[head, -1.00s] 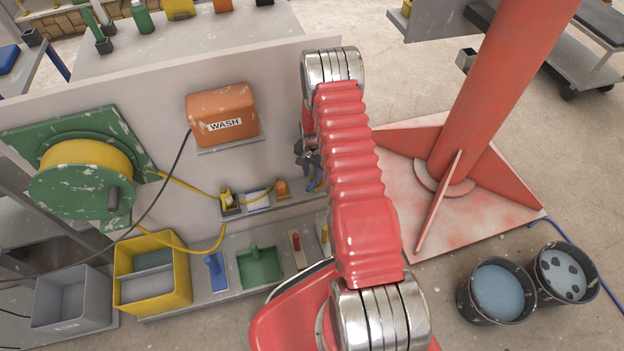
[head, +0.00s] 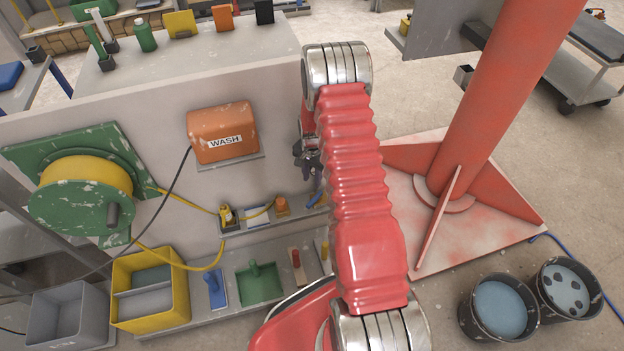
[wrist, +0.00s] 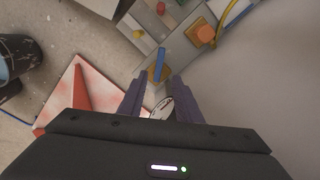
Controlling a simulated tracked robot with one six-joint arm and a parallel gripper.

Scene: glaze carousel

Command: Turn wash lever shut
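The likely wash lever is a small blue handle (wrist: 161,62) on a round brass-yellow base in the wrist view. It lies just beyond the fingertips, in line with the gap between them. My gripper (wrist: 158,84) is open, with a purple-grey finger on each side and no object gripped. In the head view the blue handle (head: 315,199) shows at the right end of the wall ledge, partly hidden by my red arm. My gripper (head: 309,165) shows dark above it, apart from it. The orange WASH box (head: 222,133) is on the wall to the left.
An orange fitting (head: 282,206) sits on the ledge left of the handle. A green hose reel (head: 85,190), yellow bin (head: 150,290) and lower shelf are further left. A red column (head: 490,110) and two buckets, one here (head: 497,305), stand right. Bare floor lies between.

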